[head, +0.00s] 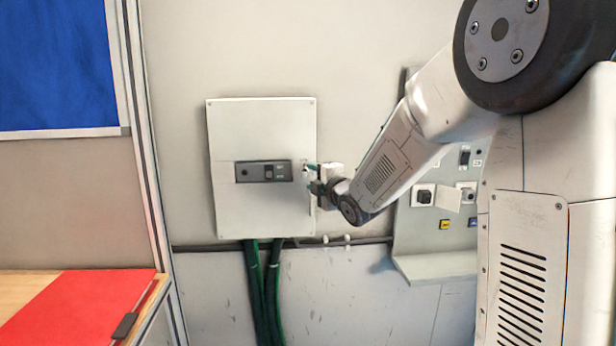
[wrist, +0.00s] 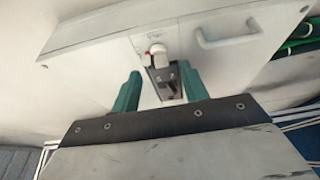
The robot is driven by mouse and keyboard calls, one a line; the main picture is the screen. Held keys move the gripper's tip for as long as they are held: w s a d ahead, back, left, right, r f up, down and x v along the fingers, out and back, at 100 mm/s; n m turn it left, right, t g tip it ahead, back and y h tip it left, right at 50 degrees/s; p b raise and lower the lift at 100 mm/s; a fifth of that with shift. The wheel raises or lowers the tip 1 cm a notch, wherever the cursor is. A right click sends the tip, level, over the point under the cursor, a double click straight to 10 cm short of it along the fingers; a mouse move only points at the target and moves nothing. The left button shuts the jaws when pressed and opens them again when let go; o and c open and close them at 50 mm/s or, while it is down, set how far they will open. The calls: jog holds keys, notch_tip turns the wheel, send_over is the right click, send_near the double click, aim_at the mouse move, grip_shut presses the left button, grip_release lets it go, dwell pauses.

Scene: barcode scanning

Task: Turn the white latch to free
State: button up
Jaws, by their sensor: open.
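The white latch (wrist: 157,49) is on the front of a pale grey wall cabinet (head: 240,135), near its right edge. In the wrist view it is a small white knob with a reddish mark at its base. A dark part shows just below it. My gripper (head: 312,176) is at the cabinet's right side in the head view. In the wrist view its two green fingers (wrist: 160,90) are apart, one to each side below the latch. Nothing is seen held between them. In the head view the latch is mostly hidden by the gripper, and contact cannot be told.
The cabinet has a black panel (head: 264,171) and a handle (wrist: 226,33). Green conduits (head: 262,290) run below it. A second grey panel with switches (head: 438,215) stands to the right, partly behind my arm. A red-topped table (head: 75,308) is at lower left.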

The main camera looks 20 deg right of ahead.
jog(key=s, duration=0.3)
jog(key=shift+s, duration=0.35)
notch_tip(320, 180, down, 7)
jog(key=s+d+m+g+h, duration=0.2)
jog(key=d+m+g, duration=0.1)
jog(key=m+g, duration=0.15)
jog(key=s+f+m+g+h, duration=0.1)
jog(key=s+f+m+g, duration=0.45)
jog(key=s+m, duration=0.35)
jog(key=s+a+r+m+g, duration=0.1)
jog(key=s+a, duration=0.3)
jog(key=s, duration=0.5)
jog(key=s+a+r+m+g+y, duration=0.1)
jog(key=s+a+r+m+g, duration=0.1)
jog(key=s, duration=0.8)
jog(key=s+a+r+m+g+y, duration=0.1)
jog(key=s+a+m+g, duration=0.1)
jog(key=s+a, duration=0.4)
jog(key=s+g, duration=0.1)
jog(key=s, duration=0.3)
jog(key=shift+a+r+g, duration=0.2)
jog(key=shift+a+g, duration=0.1)
jog(key=shift+a, duration=0.05)
